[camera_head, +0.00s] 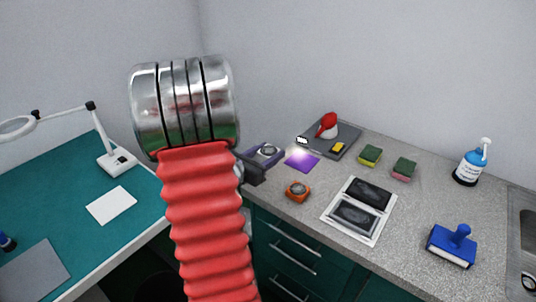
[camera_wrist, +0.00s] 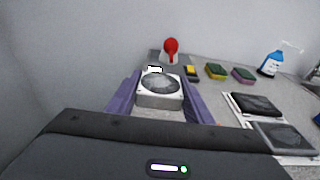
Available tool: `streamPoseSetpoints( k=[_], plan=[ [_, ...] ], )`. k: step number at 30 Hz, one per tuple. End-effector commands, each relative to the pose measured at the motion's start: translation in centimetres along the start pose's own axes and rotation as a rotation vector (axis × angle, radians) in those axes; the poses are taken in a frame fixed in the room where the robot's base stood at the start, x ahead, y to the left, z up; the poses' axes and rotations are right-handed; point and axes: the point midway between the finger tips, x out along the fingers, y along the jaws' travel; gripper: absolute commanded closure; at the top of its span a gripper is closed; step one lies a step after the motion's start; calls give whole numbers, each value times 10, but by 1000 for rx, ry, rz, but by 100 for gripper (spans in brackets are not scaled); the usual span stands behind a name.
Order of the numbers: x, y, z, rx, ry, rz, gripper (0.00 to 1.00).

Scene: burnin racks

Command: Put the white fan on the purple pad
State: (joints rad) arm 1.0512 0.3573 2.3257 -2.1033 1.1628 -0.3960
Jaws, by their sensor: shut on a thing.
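The white fan (camera_wrist: 159,90), a square block with a grey round face, sits between the two purple fingers of my gripper (camera_wrist: 160,98) in the wrist view. My gripper is shut on it, one finger on each side. The purple pad (camera_head: 302,162) lies flat on the grey counter, just right of the held fan in that view. It looks bare. In the wrist view I cannot make out the pad.
An orange-framed round part (camera_head: 298,190) lies near the counter's front edge. A grey tray (camera_head: 345,143) with a red-topped thing (camera_head: 327,125) is behind the pad.

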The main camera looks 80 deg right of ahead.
Motion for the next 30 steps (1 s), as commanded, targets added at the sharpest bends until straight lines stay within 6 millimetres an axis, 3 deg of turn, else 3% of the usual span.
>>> streamPoseSetpoints(
  k=[23,26,30],
  plan=[
    [-2,6,1,-5,0,31,76],
    [-9,16,-2,-13,0,79,76],
    [-32,47,-7,-27,0,173,76]
  ],
)
